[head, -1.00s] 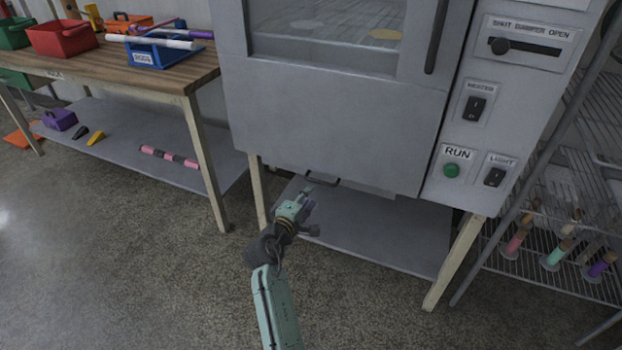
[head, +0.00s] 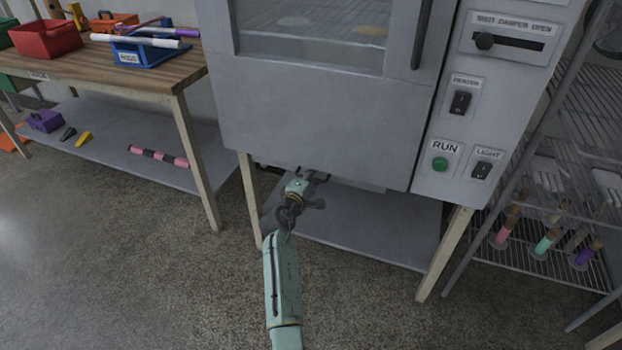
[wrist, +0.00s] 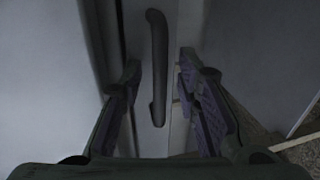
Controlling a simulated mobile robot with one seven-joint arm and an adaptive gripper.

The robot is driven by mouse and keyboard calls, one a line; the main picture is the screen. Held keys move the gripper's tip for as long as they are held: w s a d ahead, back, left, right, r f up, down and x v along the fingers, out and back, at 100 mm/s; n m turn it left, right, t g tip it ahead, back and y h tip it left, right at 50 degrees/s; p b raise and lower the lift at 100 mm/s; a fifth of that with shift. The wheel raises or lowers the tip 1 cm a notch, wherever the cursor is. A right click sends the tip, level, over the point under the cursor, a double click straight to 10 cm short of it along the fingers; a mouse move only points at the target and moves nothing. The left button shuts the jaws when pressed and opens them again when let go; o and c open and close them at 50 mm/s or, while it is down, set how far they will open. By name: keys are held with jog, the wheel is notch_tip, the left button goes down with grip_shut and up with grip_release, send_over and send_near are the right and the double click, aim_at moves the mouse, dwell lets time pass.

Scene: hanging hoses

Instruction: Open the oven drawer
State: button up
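The grey oven (head: 310,105) stands on a pale-legged stand. The drawer (head: 367,186) shows as a low grey strip under the oven body, mostly hidden. Its dark bar handle (wrist: 158,65) shows in the wrist view against a grey front; in the head view my gripper covers most of it. My gripper (head: 316,176) is under the oven's lower front edge. In the wrist view my gripper (wrist: 159,72) is open, one finger on each side of the handle, with gaps visible. I cannot tell the remaining depth between fingertips and handle.
A lower shelf (head: 365,225) lies below the oven. A control panel with a green RUN button (head: 440,164) is at right. A wire rack (head: 560,215) stands right of the oven, and a wooden table (head: 140,75) stands at left. Open floor lies in front.

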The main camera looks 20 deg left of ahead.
grip_shut()
dwell(0.8)
